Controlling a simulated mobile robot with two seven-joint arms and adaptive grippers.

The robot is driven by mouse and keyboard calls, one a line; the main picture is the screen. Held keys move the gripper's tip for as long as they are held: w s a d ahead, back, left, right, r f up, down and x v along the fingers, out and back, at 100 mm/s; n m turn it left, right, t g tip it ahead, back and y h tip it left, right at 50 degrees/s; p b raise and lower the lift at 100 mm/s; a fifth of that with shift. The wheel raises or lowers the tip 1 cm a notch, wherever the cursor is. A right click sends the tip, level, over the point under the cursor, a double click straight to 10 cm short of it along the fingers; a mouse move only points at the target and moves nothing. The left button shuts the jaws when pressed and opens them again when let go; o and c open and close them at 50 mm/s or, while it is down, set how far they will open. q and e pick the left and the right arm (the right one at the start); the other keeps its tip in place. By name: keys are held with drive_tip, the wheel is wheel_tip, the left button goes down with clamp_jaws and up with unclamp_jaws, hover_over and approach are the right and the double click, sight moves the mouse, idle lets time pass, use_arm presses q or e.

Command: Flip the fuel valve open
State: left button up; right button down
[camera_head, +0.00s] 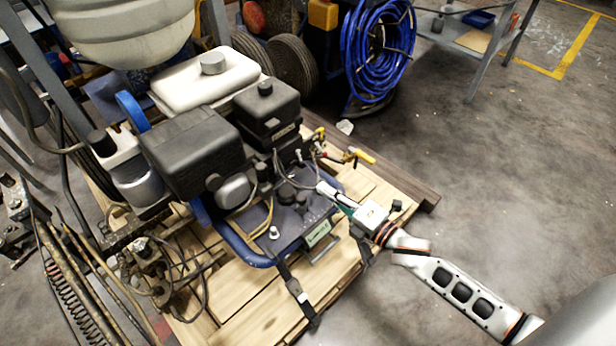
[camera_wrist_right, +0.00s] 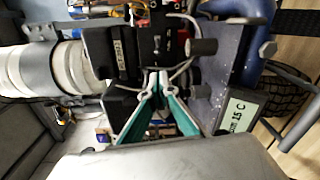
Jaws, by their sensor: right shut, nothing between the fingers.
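The line striper's engine (camera_head: 195,150) is a black and grey unit on a blue frame on a wooden pallet. I cannot pick out the fuel valve for certain; small fittings and cables crowd the engine's right side. A yellow-handled lever (camera_head: 361,155) sticks out there, beyond my right gripper. My right gripper (camera_head: 325,189) reaches in from the lower right, beside the engine. In the right wrist view its teal-sided fingers (camera_wrist_right: 157,77) meet at the tips, shut and empty, in front of dark engine parts. Contact with any part cannot be told. My left gripper is out of view.
A blue tubular frame (camera_head: 240,250) and a small labelled box (camera_head: 318,234) stand close to my right gripper. The pallet (camera_head: 265,305) lies beneath. A blue hose coil (camera_head: 378,50) hangs behind. The floor at right (camera_head: 500,170) is clear.

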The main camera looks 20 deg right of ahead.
sight(300, 158)
drive_tip(key=b+x, duration=0.1)
drive_tip(key=x, duration=0.3)
drive_tip(key=b+x, duration=0.1)
drive_tip(key=x, duration=0.3)
drive_tip(key=shift+f, duration=0.2)
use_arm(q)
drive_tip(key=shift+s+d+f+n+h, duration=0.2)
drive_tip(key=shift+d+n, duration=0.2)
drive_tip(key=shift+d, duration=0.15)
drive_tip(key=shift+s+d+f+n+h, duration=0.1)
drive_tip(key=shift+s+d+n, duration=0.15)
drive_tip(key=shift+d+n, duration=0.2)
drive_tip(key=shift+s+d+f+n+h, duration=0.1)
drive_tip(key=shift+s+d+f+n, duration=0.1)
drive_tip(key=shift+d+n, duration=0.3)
use_arm(e)
drive_tip(key=shift+x, duration=0.8)
drive_tip(key=shift+d+r, duration=0.1)
drive_tip(key=shift+r, duration=0.1)
